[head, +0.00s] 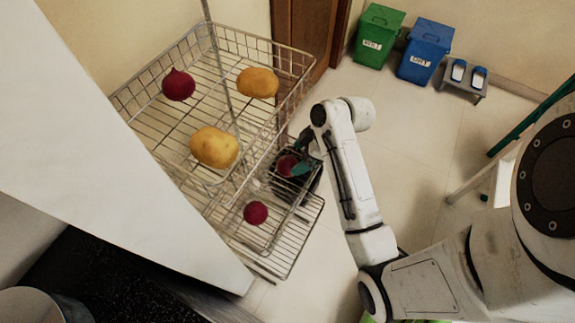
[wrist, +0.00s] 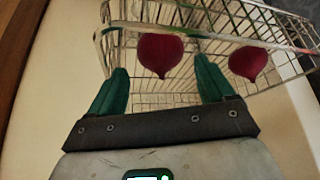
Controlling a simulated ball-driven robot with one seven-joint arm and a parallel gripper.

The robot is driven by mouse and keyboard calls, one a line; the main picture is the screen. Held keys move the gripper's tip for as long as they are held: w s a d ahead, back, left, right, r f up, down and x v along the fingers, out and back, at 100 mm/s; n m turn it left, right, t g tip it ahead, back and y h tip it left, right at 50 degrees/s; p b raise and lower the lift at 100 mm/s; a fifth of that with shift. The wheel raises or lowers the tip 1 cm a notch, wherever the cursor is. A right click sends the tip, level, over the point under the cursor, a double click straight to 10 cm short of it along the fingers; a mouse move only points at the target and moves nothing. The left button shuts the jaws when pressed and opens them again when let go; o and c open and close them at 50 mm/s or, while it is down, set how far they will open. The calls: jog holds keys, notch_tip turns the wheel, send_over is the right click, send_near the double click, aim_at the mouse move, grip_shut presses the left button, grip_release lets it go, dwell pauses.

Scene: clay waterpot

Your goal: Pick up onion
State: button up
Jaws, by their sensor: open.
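A dark red onion (wrist: 160,55) shows in the wrist view between and just beyond my two green fingertips. It also shows in the head view (head: 287,165), in the lower wire basket and partly hidden by my gripper. My gripper (wrist: 161,66) is open and empty, with a finger to either side of this onion; I cannot tell whether they touch it. In the head view my gripper (head: 299,160) reaches into the lower basket from its right side. A second red onion (head: 255,212) lies nearer the basket's front, right in the wrist view (wrist: 248,62). A third onion (head: 179,84) lies in the upper basket.
The wire rack's upper basket (head: 190,185) also holds two yellow potatoes (head: 257,82) (head: 214,147) and overhangs part of the lower basket (head: 290,252). A basket rim crosses the wrist view. Green (head: 378,36) and blue bins (head: 425,50) stand behind; open floor lies right.

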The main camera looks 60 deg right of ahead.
aim_at(292, 162)
jog(key=x, duration=0.5)
jog(key=shift+w+f+b, duration=0.15)
jog(key=shift+f+b, duration=0.15)
jog(key=shift+b, duration=0.1)
jog(key=c, duration=0.9)
jog(key=shift+o, duration=0.2)
jog(key=shift+r, duration=0.1)
